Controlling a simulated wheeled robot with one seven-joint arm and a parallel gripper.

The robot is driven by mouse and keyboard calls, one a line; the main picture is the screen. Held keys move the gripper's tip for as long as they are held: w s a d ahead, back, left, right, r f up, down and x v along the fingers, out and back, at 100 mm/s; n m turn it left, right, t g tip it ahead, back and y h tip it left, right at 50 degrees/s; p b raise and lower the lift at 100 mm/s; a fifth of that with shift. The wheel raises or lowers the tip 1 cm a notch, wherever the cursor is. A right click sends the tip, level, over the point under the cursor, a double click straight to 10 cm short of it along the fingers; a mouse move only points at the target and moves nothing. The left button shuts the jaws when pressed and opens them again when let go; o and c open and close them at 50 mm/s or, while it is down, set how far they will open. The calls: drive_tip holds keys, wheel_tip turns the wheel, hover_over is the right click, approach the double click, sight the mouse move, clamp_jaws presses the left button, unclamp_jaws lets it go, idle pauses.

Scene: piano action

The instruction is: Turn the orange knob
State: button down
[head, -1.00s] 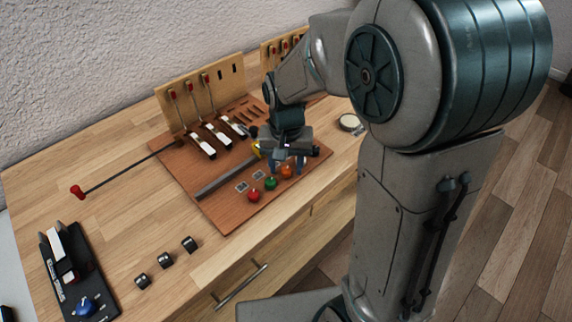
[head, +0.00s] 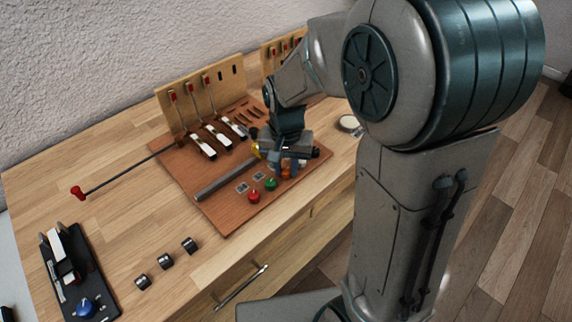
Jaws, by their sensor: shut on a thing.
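The orange knob (head: 287,173) is at the right end of a row of knobs near the front right of the brown board (head: 226,222). The green knob (head: 271,184) and the red knob (head: 253,196) stand to its left. My gripper (head: 287,166) points down over the orange knob and is shut on it. The fingers hide much of the orange knob, so its angle cannot be told.
Upright panels with red-tipped hammers (head: 189,85) stand behind the board. A dark bar (head: 222,182) lies left of my gripper. A long rod with a red handle (head: 78,192) sticks out left. Black rings (head: 166,261) lie at the front. A black device (head: 66,283) sits front left.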

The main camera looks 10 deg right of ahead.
sight(286, 170)
drive_tip(key=m, duration=0.4)
drive_tip(key=shift+r+p, duration=0.1)
drive_tip(key=shift+p, duration=0.25)
drive_tip(key=shift+m, duration=1.5)
drive_tip(key=shift+w, duration=0.1)
drive_tip(key=c, duration=1.2)
unclamp_jaws()
wheel_tip(286, 170, up, 14)
drive_tip(key=p, duration=0.1)
